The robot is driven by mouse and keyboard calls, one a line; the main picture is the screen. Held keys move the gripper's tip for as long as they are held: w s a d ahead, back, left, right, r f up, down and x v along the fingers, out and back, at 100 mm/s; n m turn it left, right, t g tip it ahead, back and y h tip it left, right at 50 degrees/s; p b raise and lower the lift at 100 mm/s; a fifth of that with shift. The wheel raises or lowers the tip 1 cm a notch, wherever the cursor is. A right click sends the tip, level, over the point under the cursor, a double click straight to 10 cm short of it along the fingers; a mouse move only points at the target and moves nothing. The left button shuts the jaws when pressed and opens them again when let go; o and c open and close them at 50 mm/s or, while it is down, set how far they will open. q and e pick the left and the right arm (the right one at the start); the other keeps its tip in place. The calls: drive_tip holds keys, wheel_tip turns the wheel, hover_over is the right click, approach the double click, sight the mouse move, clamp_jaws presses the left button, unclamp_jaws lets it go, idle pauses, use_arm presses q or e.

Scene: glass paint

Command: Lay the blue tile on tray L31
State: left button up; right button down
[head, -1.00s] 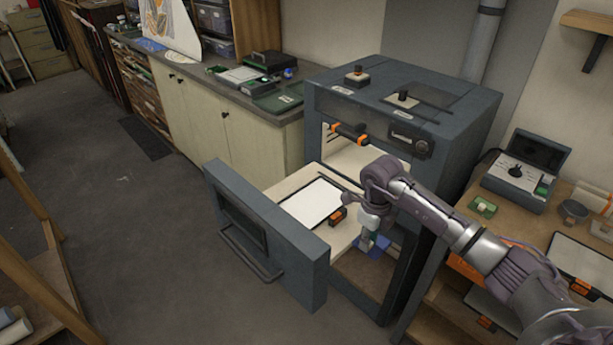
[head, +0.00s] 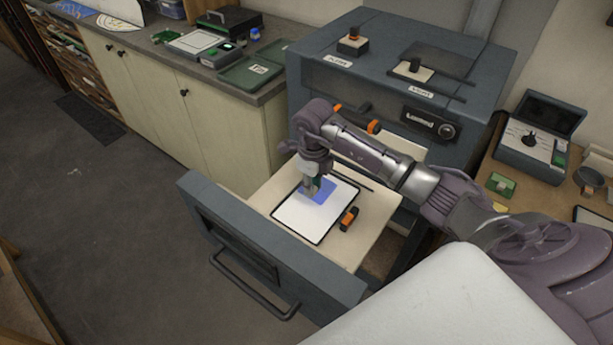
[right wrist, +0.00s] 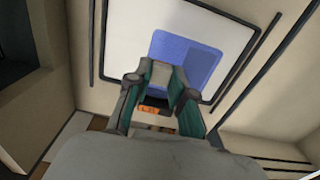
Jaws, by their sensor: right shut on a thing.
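The blue tile (head: 327,187) is thin and flat, over the far part of a white, black-edged tray (head: 298,218). The tray lies on the pulled-out drawer of the grey-blue oven; I cannot read L31 on it. My right gripper (head: 312,191) points down and is shut on the tile's near edge. In the right wrist view the tile (right wrist: 186,58) spreads out beyond the fingertips (right wrist: 160,76), over the white tray surface (right wrist: 130,40). I cannot tell whether the tile touches the tray. My left gripper is not in view.
An orange and black block (head: 349,218) sits beside the tray. The drawer front (head: 260,255) with its handle stands at the near side. The oven (head: 400,60) rises behind. A counter (head: 200,70) with green trays is at the left, a wooden bench with an open case (head: 535,140) at the right.

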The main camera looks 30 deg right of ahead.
drive_tip(key=shift+s+f+b, duration=0.25)
drive_tip(key=shift+f+b, duration=0.2)
drive_tip(key=shift+f, duration=0.35)
drive_tip(key=shift+w+f+b, duration=0.15)
drive_tip(key=shift+f+b, duration=0.2)
drive_tip(key=shift+f, duration=0.2)
drive_tip(key=f+b, duration=0.2)
drive_tip(key=f, duration=0.1)
drive_tip(key=shift+w+d+f, duration=0.1)
drive_tip(key=shift+w+f, duration=0.1)
drive_tip(key=shift+f+b, duration=0.15)
drive_tip(key=shift+b, duration=0.2)
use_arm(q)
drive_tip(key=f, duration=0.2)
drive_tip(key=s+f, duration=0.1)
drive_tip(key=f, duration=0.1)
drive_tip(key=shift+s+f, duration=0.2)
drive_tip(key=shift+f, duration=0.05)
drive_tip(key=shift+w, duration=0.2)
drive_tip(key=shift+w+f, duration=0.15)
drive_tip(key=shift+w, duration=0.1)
